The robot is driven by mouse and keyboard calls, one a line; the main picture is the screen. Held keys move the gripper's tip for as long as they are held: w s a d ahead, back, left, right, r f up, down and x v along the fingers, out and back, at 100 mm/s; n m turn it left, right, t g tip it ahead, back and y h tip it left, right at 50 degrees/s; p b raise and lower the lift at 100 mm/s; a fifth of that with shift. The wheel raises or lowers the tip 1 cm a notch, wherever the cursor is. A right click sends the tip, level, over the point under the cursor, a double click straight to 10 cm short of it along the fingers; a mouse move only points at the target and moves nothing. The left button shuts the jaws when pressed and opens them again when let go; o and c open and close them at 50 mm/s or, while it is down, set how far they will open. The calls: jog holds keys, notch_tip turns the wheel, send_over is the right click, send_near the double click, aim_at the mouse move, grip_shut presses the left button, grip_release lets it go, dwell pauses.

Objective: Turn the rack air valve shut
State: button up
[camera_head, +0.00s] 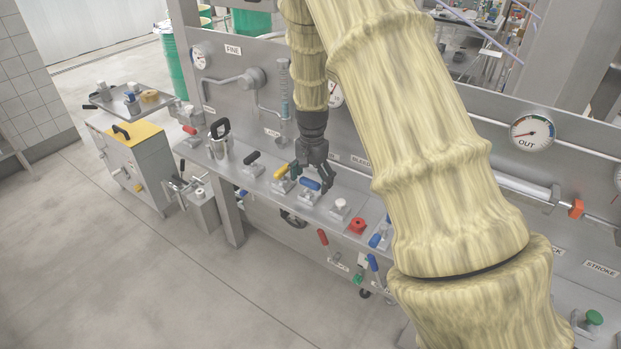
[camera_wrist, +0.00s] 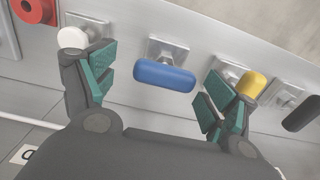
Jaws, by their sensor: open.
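A valve with a blue bar handle (camera_head: 309,184) sits on the sloped ledge of the steel panel. It also shows in the wrist view (camera_wrist: 164,76), its handle lying roughly across the picture between my fingers. No readable label marks it as the rack air valve. My gripper (camera_head: 316,176) is over this valve, pointing down, with its fingers apart. In the wrist view my gripper (camera_wrist: 157,95) is open and empty, with a green-padded finger on either side of the blue handle. I see no clear contact with the handle.
Along the same ledge are a yellow handle (camera_head: 280,171) and a black handle (camera_head: 253,157) to the left, and a white knob (camera_head: 340,204) and a red knob (camera_head: 356,225) to the right. Open floor (camera_head: 130,260) lies in front.

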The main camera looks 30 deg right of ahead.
jog(key=shift+s+r, duration=0.2)
jog(key=shift+r, duration=0.05)
jog(key=shift+w+a+f, duration=0.1)
jog(key=shift+w+f, duration=0.35)
jog(key=shift+w, duration=0.15)
jog(key=c, duration=0.5)
jog(key=shift+w+f, duration=0.15)
jog(key=shift+w, duration=0.05)
jog(key=c, duration=0.3)
jog(key=shift+s, duration=0.15)
jog(key=shift+c, duration=1.1)
jog(key=shift+s+r, duration=0.1)
jog(key=shift+r, duration=0.1)
